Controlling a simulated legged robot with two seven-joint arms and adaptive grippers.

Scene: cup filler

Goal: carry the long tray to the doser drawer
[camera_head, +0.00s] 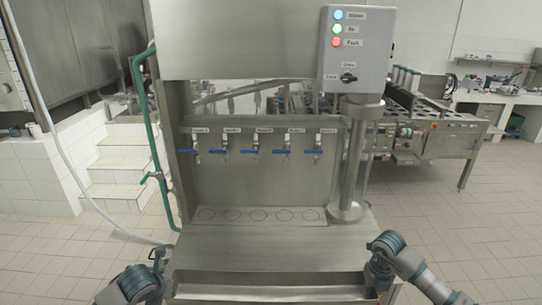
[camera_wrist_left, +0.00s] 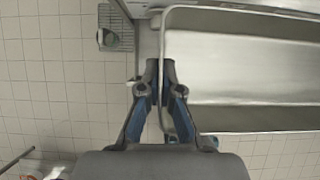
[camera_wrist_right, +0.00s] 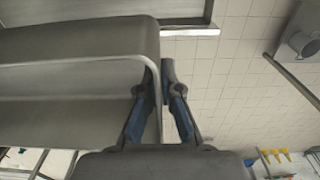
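The long metal tray (camera_head: 270,291) is level at the bottom of the head view, close in front of the doser machine. My left gripper (camera_wrist_left: 160,72) is shut on the tray's left end rim; the tray (camera_wrist_left: 250,118) extends to the right in the left wrist view. My right gripper (camera_wrist_right: 159,72) is shut on the opposite end rim; the tray (camera_wrist_right: 75,75) extends to the left in the right wrist view. In the head view the left gripper (camera_head: 157,258) and right gripper (camera_head: 378,265) flank the tray. I cannot clearly make out the drawer.
The steel machine (camera_head: 268,172) has several blue-handled taps above a plate with circles (camera_head: 258,216). A control box (camera_head: 352,50) hangs above a vertical column (camera_head: 350,165). A green pipe (camera_head: 148,130) and white tiled steps (camera_head: 115,165) stand left. Open floor lies right.

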